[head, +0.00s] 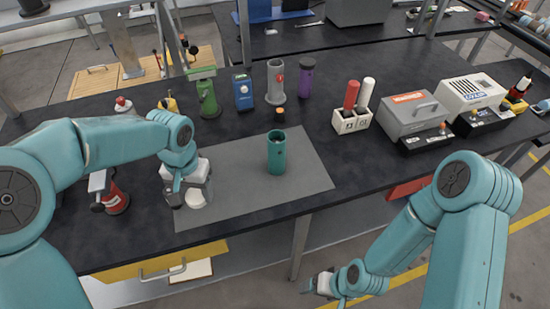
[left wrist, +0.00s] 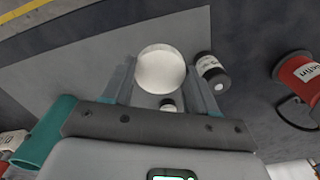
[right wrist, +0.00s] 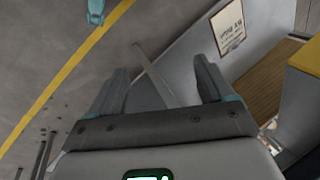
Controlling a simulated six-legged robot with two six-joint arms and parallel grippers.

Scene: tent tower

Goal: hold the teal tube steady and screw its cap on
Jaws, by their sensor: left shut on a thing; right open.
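The teal tube (head: 277,153) stands upright and open-topped on the grey mat (head: 300,185). Part of it shows at the left edge of the left wrist view (left wrist: 47,135). My left gripper (head: 187,197) is at the mat's left side, left of the tube and apart from it. It is shut on a round white cap (head: 196,199), which shows as a pale disc between the fingers in the left wrist view (left wrist: 160,68). My right gripper (head: 320,285) is open and empty, low in front of the table; its spread fingers show in the right wrist view (right wrist: 163,85).
Behind the mat stand a green canister (head: 207,98), a grey canister (head: 275,80) and a purple bottle (head: 306,78). A small orange-topped jar (head: 279,114) is behind the tube. A white rack (head: 351,122) is to the right. A red canister (head: 115,200) stands at left.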

